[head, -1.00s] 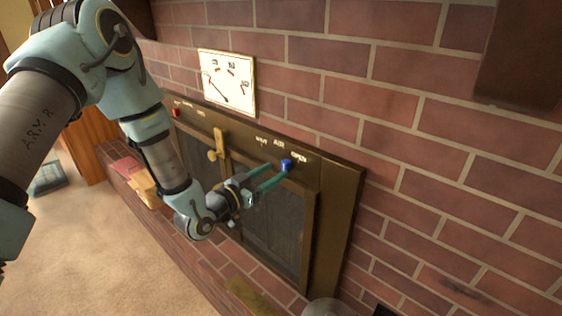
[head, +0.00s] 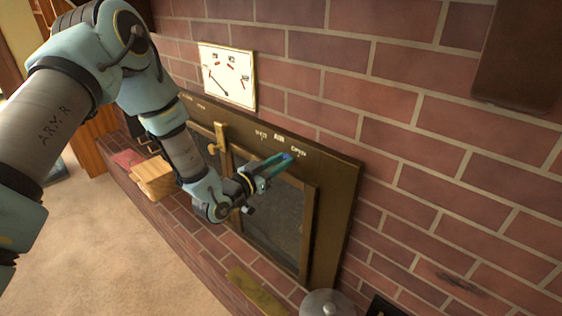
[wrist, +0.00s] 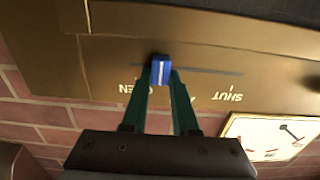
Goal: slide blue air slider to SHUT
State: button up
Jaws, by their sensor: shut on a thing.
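The blue air slider (wrist: 161,71) is a small blue knob with a white line, on a slot in the dark bronze fireplace panel (wrist: 60,55). The SHUT label (wrist: 228,97) is toward the right, upside down. My gripper (wrist: 160,78) is shut on the slider, a green finger on each side. In the head view, my gripper (head: 282,162) is at the panel's upper right, below the OPEN label (head: 298,152); its fingers cover most of the knob.
A white dial gauge (head: 227,75) is on the brick wall (head: 420,130) above the panel. A brass latch (head: 219,138) is left of my gripper. A wooden box (head: 153,178) and a rounded metal lid (head: 327,304) are on the hearth.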

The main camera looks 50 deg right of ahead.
grip_shut()
dwell(0.8)
